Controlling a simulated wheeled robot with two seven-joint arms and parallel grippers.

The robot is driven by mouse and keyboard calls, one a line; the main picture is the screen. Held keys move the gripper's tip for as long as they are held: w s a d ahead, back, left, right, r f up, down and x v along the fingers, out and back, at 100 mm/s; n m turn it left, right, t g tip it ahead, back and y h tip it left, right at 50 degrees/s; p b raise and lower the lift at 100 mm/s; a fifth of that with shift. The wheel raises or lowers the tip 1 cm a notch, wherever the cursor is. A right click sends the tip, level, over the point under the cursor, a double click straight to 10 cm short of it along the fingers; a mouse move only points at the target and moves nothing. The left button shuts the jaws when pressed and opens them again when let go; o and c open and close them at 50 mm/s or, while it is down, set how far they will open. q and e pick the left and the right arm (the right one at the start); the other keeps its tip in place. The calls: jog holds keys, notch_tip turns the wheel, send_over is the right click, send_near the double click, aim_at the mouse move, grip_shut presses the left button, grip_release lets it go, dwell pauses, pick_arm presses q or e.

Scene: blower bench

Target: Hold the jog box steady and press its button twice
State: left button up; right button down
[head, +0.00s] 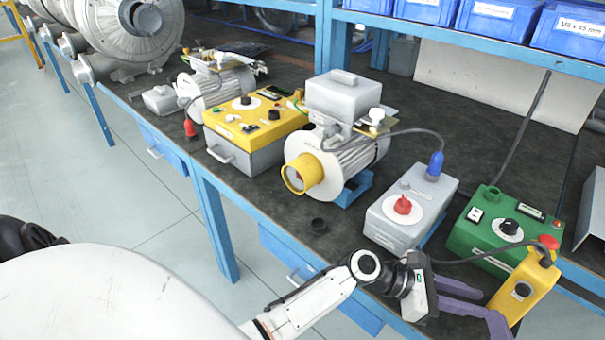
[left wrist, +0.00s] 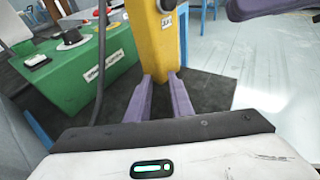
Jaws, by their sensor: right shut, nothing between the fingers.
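The yellow jog box (head: 535,286) stands upright at the front right, with a red knob on top and a dark round button (head: 522,290) on its face. In the left wrist view, the box (left wrist: 157,50) rises from between the purple fingers, its button (left wrist: 166,6) at the top edge. My left gripper (head: 490,308) has its fingers on both sides of the box's lower part and appears shut on it; it also shows in the left wrist view (left wrist: 161,82). A purple part of my right gripper (left wrist: 275,8) shows at the upper right there, shut and empty, apart from the box.
A green control box (head: 497,232) and a grey box with a red knob (head: 410,212) stand behind my left gripper. A motor (head: 340,150) and a yellow-topped box (head: 250,130) are further left. A dark cable runs to the jog box. Open floor lies beyond the bench.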

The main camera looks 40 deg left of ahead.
pick_arm(q)
jog(key=v, duration=1.2)
